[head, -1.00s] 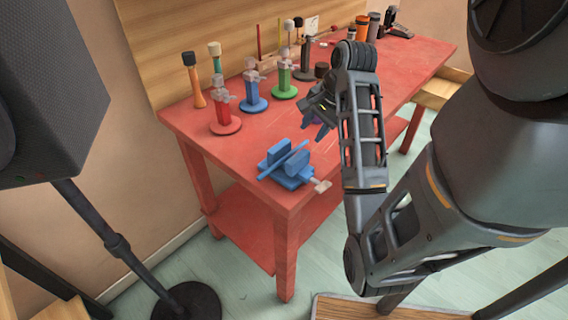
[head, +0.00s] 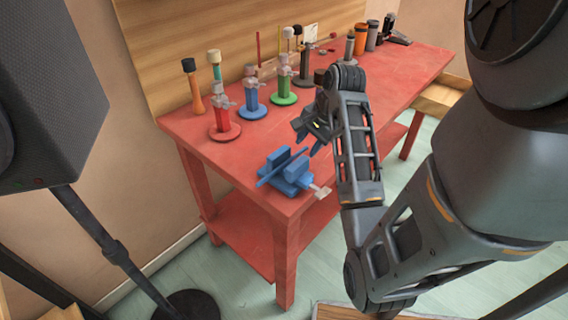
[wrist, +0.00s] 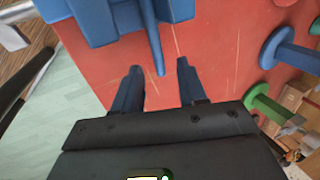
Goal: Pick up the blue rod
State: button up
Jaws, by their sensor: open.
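The blue rod (head: 283,167) lies across a blue vise-like block (head: 290,180) near the red table's front corner. In the wrist view the rod (wrist: 154,38) runs down from the top edge, its near end appearing between my fingertips. The block (wrist: 93,20) is at the upper left there. My gripper (head: 308,140) is open and empty, behind and to the right of the rod in the head view. In the wrist view my gripper (wrist: 158,68) has its two blue fingers apart, one on each side of the rod's end. I cannot tell the height gap between them.
On the red table (head: 205,150), red (head: 222,118), blue (head: 251,100) and green (head: 283,88) stands hold clamps at the back left. An orange-handled mallet (head: 193,88) stands near them. A dark speaker (head: 50,95) is at the left. The table's front left is bare.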

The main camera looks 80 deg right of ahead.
jog(key=shift+f, duration=0.15)
dwell(0.3)
jog(key=shift+c, duration=0.4)
grip_shut()
